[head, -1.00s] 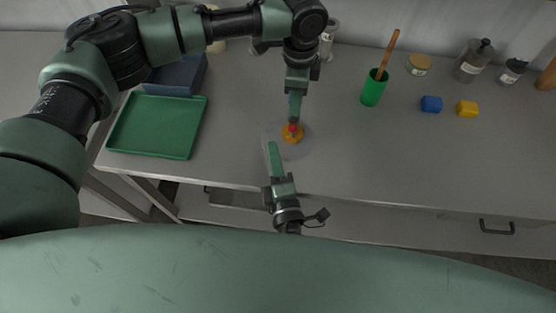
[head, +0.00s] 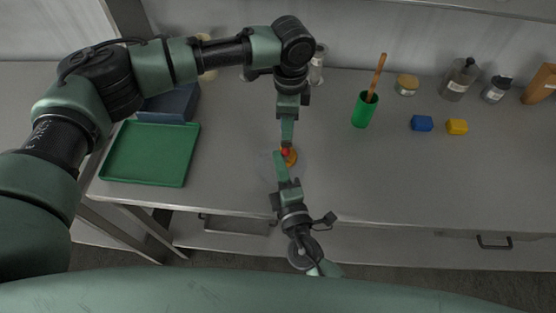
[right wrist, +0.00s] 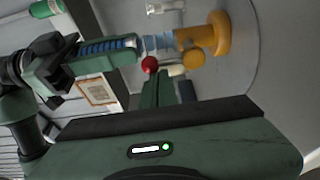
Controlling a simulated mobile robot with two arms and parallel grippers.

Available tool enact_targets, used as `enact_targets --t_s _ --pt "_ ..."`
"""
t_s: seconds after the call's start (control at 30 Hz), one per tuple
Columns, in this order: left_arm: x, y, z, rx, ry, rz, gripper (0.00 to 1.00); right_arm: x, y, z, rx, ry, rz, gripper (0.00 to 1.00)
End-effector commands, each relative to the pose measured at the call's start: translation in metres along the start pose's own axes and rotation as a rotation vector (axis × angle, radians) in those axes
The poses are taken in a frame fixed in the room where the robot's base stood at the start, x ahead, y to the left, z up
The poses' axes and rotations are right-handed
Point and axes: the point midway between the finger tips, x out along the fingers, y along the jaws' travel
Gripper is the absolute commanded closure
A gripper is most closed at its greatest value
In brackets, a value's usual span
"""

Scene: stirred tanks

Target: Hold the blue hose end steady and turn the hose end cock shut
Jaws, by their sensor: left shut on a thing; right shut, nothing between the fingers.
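The blue ribbed hose end (right wrist: 103,46) shows in the right wrist view, lying between the fingers of my left gripper (right wrist: 128,52). A paler blue piece leads from it to a yellow-orange fitting (right wrist: 206,38). The red ball knob (right wrist: 149,64) of the cock sits beside it. In the head view my left gripper (head: 287,143) reaches down from above, close to the red knob (head: 286,152) and the orange fitting (head: 292,159). My right gripper (head: 280,157) is shut and empty beside the knob; its fingers (right wrist: 157,88) point at it. Whether they touch it is unclear.
A green tray (head: 150,181) and a dark bin (head: 172,103) are at the left. A green cup with a brown stick (head: 363,112), blue block (head: 422,123), yellow block (head: 457,127) and several bottles stand right. The right front of the bench is clear.

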Motion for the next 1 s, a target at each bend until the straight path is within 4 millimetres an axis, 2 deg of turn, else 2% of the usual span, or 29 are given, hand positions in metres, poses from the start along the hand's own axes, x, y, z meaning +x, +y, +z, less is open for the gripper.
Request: enact_targets --t_s 0.73,1.0 --pt "0.0 0.0 0.0 0.0 -0.001 0.0 1.0 -0.001 0.002 0.006 0.118 0.0 0.044 1.0" --pt "0.0 0.0 0.001 0.0 -0.001 0.0 1.0 -0.003 0.002 0.013 0.244 0.0 0.089 1.0"
